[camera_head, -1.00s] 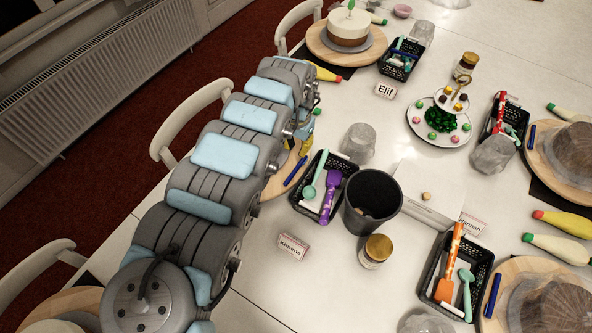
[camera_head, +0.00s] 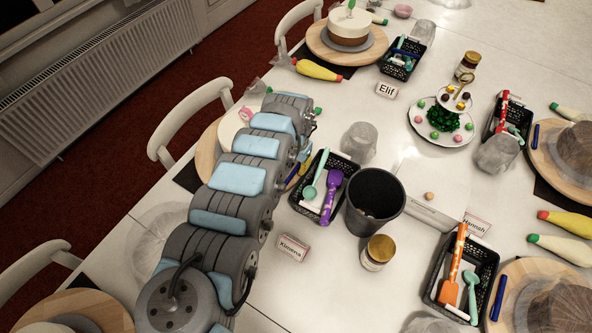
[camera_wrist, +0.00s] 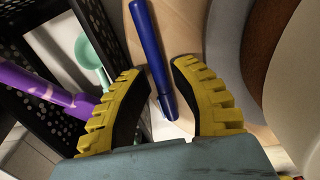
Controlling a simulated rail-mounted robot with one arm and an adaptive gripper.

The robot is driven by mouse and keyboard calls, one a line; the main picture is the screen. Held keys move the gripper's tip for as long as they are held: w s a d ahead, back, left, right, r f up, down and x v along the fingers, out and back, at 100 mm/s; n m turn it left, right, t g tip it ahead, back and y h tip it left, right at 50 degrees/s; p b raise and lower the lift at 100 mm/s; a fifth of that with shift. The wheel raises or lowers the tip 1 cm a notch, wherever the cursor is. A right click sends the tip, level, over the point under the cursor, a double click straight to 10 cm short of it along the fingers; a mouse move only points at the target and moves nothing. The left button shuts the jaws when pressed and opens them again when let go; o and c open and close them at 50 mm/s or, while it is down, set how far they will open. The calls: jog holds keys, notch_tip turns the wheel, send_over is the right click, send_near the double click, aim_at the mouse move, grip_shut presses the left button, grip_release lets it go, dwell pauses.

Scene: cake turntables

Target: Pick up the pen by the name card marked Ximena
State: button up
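The name card marked Ximena (camera_head: 293,248) stands on the white table, right of my arm. Up and left of the card, a blue pen shows only in part beside my arm in the head view. In the wrist view the blue pen (camera_wrist: 151,48) lies at the wooden turntable board (camera_wrist: 185,30). My gripper (camera_wrist: 158,70) has its two yellow fingers apart, one on each side of the pen's lower end, with gaps between them and the pen. In the head view my arm hides most of the gripper.
A black basket (camera_head: 303,207) with a teal spoon and purple spatula (camera_head: 331,190) stands close right of the pen. A dark bin (camera_head: 374,200) and a gold-lidded jar (camera_head: 377,252) stand further right. Clear table lies around the name card.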

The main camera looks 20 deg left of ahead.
aim_at(295, 168)
jog(key=shift+d+f, duration=0.1)
jog(key=shift+f, duration=0.25)
grip_shut()
jog(key=shift+r, duration=0.15)
notch_tip(295, 168, up, 4)
jog(key=shift+s+f+p, duration=0.1)
jog(key=shift+f+p, duration=0.1)
jog(key=shift+p, duration=0.55)
jog(key=s+r, duration=0.1)
jog(key=s+r+p, duration=0.1)
jog(key=r, duration=0.1)
jog(key=shift+s+d+r, duration=0.15)
jog(key=shift+s, duration=0.2)
jog(key=s+d+r+p, duration=0.3)
jog(key=s+r+p, duration=0.3)
jog(key=p, duration=1.1)
jog(key=s, duration=0.4)
jog(key=shift+s+p, duration=0.3)
jog(key=shift+p, duration=0.05)
